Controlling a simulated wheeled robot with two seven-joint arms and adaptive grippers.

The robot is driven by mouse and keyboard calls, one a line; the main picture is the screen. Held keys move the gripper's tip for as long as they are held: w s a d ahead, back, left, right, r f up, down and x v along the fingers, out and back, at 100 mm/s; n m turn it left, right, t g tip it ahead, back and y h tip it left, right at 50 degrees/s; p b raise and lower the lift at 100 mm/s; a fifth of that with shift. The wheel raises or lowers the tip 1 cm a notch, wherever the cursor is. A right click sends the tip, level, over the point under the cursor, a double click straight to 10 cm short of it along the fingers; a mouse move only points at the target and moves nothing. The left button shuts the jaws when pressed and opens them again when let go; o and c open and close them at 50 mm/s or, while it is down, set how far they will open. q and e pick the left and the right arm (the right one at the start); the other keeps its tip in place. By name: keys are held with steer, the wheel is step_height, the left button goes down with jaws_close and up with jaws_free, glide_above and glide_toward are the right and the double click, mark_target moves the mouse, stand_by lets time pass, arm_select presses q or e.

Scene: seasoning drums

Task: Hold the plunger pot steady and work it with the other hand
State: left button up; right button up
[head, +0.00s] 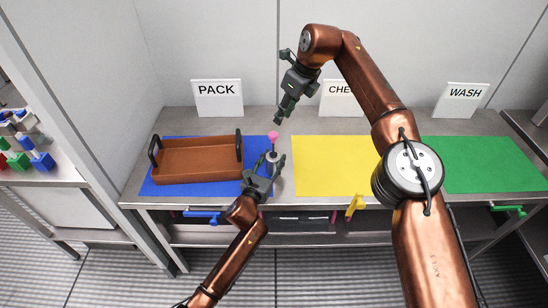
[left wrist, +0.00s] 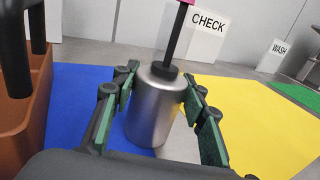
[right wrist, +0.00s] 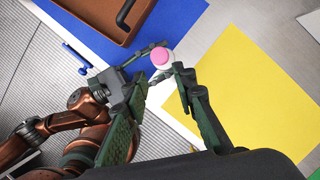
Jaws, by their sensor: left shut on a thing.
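The plunger pot (head: 272,157) is a silver cylinder with a black collar, a dark rod and a pink knob (head: 273,136) on top. It stands upright on the worktop by the right edge of the blue mat. My left gripper (head: 268,164) is shut around the pot's body, one finger on each side, as the left wrist view (left wrist: 158,88) shows. The rod is up, with the knob well above the collar. My right gripper (head: 279,119) is open and empty, pointing down just above the knob. The right wrist view shows the knob (right wrist: 161,56) beyond its parted fingertips.
A brown tray (head: 200,179) with black handles stands on the blue mat (head: 150,186) to the left. A yellow mat (head: 330,165) and a green mat (head: 480,165) lie to the right, bare where visible. PACK (head: 217,98), CHECK (head: 341,98) and WASH (head: 461,97) signs stand behind.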

steer(key=shift+t+y, duration=0.5)
steer(key=shift+y, duration=0.1)
steer(key=d+f, duration=0.1)
steer(key=f, duration=0.1)
steer(key=w+d+f, duration=0.1)
steer(key=f, duration=0.1)
steer(key=w+d+f, duration=0.1)
steer(key=f, duration=0.1)
steer(key=shift+w+f, duration=0.15)
steer(key=shift+f, duration=0.2)
jaws_close()
step_height(320, 180, down, 4)
steer(key=d+t+y, duration=0.2)
steer(key=d, duration=0.1)
steer(key=s+d+t+y, duration=0.2)
steer(key=s+t+y, duration=0.1)
steer(key=s, duration=0.7)
steer(key=shift+s+d+m, duration=0.15)
steer(key=shift+d+m, duration=0.25)
steer(key=shift+f, duration=0.15)
